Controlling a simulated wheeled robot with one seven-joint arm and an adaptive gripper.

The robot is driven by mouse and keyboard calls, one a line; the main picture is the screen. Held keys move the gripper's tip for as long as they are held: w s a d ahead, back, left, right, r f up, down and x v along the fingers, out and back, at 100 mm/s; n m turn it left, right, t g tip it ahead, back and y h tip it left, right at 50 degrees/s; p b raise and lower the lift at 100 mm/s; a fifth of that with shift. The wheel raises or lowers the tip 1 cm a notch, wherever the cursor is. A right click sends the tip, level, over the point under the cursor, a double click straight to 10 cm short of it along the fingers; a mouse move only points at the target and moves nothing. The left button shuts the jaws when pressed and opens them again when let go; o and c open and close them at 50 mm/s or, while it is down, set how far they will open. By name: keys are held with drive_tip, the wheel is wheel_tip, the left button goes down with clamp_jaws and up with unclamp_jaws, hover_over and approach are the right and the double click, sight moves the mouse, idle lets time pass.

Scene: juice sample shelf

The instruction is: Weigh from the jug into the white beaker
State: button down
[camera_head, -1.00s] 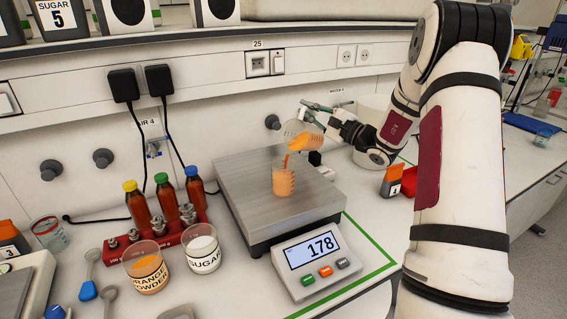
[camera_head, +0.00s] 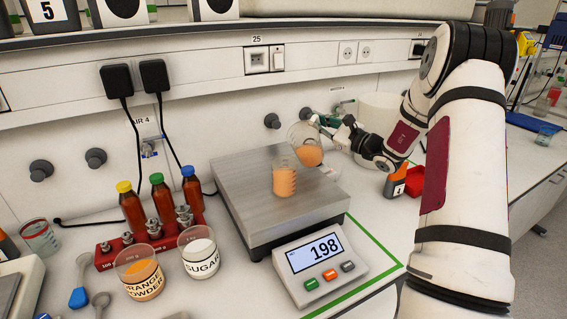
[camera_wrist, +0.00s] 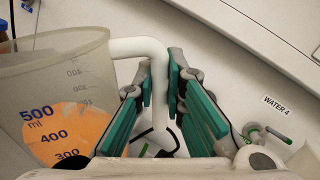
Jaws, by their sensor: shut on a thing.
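The jug (camera_head: 309,153) is a clear, graduated vessel with orange liquid in it. My gripper (camera_head: 334,127) is shut on its handle and holds it tilted above and to the right of the beaker. In the wrist view the jug (camera_wrist: 60,95) is at left, and its white handle passes between my green-padded fingers (camera_wrist: 160,85). The beaker (camera_head: 284,180) stands upright on the scale's metal plate (camera_head: 245,190) and holds orange liquid. No stream shows between jug and beaker. The scale display (camera_head: 319,252) reads 198.
Cups of orange powder (camera_head: 139,277) and sugar (camera_head: 199,256) stand left of the scale. Capped brown bottles (camera_head: 162,203) stand behind a red weight rack (camera_head: 152,247). An orange-topped container (camera_head: 395,182) and a white bucket (camera_head: 378,113) are at right. The wall runs close behind.

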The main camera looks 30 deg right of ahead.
drive_tip(key=shift+w+d+f+m+g+b, duration=0.65)
drive_tip(key=shift+w+d+f+m, duration=0.6)
drive_tip(key=shift+d+f+m, duration=1.55)
wheel_tip(320, 180, up, 7)
drive_tip(key=a+p, duration=0.1)
drive_tip(key=shift+f+m+h+p, duration=0.15)
drive_tip(key=shift+m+h+p, duration=0.15)
drive_tip(key=shift+m+h, duration=0.1)
